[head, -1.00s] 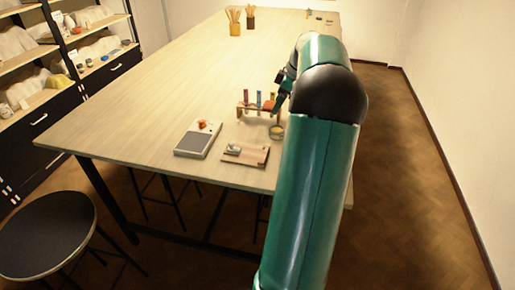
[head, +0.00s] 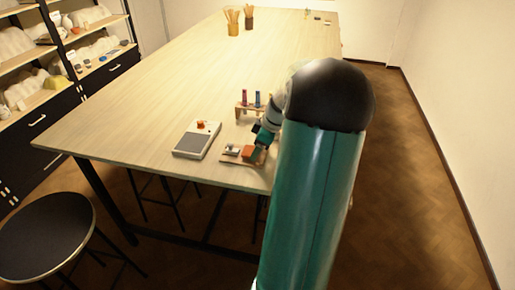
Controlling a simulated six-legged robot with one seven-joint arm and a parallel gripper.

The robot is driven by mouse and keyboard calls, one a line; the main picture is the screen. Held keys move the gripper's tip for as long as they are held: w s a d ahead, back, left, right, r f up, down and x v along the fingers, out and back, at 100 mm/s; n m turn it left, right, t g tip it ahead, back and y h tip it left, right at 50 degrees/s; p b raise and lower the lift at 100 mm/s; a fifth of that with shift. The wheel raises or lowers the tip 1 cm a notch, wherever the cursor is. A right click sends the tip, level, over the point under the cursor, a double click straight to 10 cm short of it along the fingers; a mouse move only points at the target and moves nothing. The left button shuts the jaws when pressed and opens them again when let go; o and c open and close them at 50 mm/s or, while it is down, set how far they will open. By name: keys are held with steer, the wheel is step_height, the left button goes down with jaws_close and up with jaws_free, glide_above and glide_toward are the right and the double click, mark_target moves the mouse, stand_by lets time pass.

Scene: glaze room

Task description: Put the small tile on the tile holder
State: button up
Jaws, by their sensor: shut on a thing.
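My gripper (head: 257,153) is shut on a small orange-brown tile (head: 247,151), low over the right part of a small wooden board. This board (head: 229,162), which looks like the tile holder, lies near the table's front edge. A small grey-white piece (head: 232,149) sits on its left part. My arm hides the board's right end. I cannot tell whether the tile touches the board.
A grey device with an orange piece on top (head: 197,139) lies left of the board. A small rack with coloured tubes (head: 250,107) stands behind. The long table (head: 150,100) is largely clear; a black stool (head: 45,235) stands in front.

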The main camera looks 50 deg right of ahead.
steer(key=shift+f, duration=0.2)
steer(key=o, duration=1.1)
steer(key=shift+r, duration=0.1)
steer(key=v, duration=1.2)
steer(key=shift+w+a, duration=0.1)
